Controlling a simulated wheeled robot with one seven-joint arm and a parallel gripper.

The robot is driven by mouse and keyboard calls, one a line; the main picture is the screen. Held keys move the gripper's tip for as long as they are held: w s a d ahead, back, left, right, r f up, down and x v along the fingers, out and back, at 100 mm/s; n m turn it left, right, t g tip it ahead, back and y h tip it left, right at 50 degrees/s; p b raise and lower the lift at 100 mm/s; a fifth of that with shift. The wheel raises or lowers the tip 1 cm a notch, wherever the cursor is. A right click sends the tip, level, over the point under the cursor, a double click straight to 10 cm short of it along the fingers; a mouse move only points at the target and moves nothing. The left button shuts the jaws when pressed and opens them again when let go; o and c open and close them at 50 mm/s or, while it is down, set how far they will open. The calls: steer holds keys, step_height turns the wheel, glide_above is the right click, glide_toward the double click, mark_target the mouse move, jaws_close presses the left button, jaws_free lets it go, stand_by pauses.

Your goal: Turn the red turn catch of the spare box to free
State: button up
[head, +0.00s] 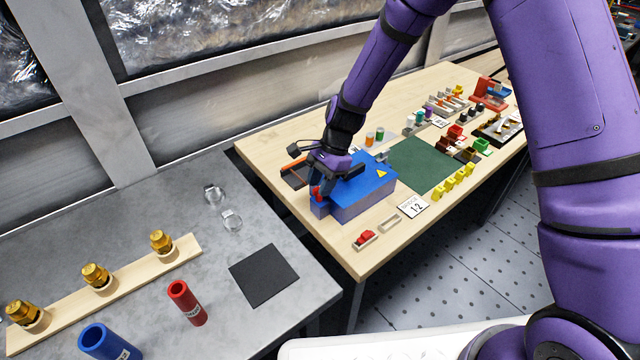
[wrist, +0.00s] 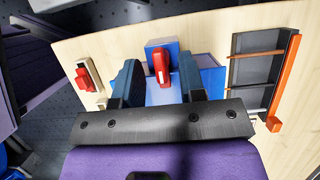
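The spare box (head: 345,209), blue with a yellow warning triangle on its lid, stands at the near left part of the wooden table. Its red turn catch (head: 317,191) sits at the box's left end, partly covered by my gripper (head: 328,188). In the wrist view the red catch (wrist: 161,66) stands on a blue block, its handle nearly in line with the fingers and slightly tilted. My gripper (wrist: 158,68) is open, with one dark finger on each side of the catch and visible gaps between. I cannot tell whether the fingertips reach down level with it.
A small red part in a pale holder (head: 366,239) lies in front of the box; it shows left in the wrist view (wrist: 86,78). A dark tray with orange edging (wrist: 254,72) lies on the other side. A green mat (head: 424,163) and several small parts lie farther right.

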steer(key=shift+a+f, duration=0.1)
steer(key=shift+f, duration=0.15)
jaws_close()
